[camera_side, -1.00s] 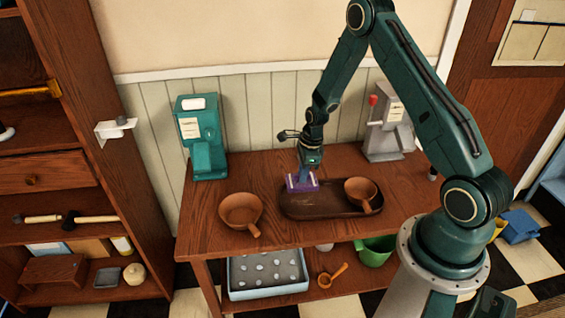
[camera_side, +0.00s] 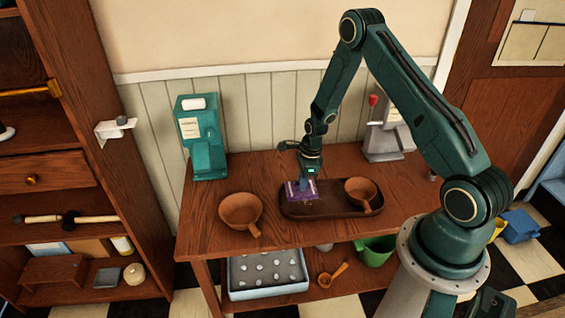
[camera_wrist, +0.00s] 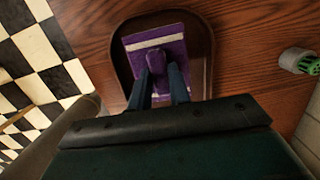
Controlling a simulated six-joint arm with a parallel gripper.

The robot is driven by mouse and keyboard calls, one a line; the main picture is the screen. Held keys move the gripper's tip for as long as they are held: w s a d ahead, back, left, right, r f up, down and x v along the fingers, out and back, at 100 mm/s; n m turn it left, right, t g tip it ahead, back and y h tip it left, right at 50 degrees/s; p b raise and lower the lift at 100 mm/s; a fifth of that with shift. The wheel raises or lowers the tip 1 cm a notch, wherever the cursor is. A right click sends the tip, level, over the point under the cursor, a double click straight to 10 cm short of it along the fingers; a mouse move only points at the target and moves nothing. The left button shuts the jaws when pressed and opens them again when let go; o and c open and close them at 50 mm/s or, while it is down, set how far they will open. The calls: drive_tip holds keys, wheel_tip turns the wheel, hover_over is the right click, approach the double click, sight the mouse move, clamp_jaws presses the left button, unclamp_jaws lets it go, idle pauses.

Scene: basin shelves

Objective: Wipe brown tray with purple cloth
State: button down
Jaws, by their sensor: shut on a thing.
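The brown tray (camera_side: 335,210) is a dark oval on the wooden table. My gripper (camera_side: 307,181) is over the tray's left part, shut on the purple cloth (camera_side: 292,190). The cloth is purple with pale stripes; in the wrist view, the cloth (camera_wrist: 179,48) lies flat below my fingers, inside the tray's rim (camera_wrist: 121,60). My fingers (camera_wrist: 160,82) are on a raised purple part in the middle of the cloth. I cannot tell whether the cloth presses on the tray floor.
A brown handled pan (camera_side: 362,189) sits in the tray's right part. Another handled pan (camera_side: 240,209) stands on the table to the left. A teal machine (camera_side: 203,135) and a grey machine (camera_side: 388,130) stand at the back. Table surface is free at the front right.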

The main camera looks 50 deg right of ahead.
sight(313, 187)
drive_tip(key=shift+f, duration=1.25)
drive_tip(key=shift+f, duration=1.05)
idle(0.4)
drive_tip(key=shift+s+d, duration=0.1)
drive_tip(key=shift+d, duration=0.05)
drive_tip(key=shift+s+d+r, duration=0.1)
drive_tip(key=shift+s+d, duration=0.95)
drive_tip(key=shift+s, duration=0.2)
drive_tip(key=shift+f, duration=0.2)
drive_tip(key=shift+a, duration=0.1)
drive_tip(key=shift+w+a+r, duration=0.1)
drive_tip(key=shift+w+a, duration=1.05)
drive_tip(key=shift+w, duration=0.25)
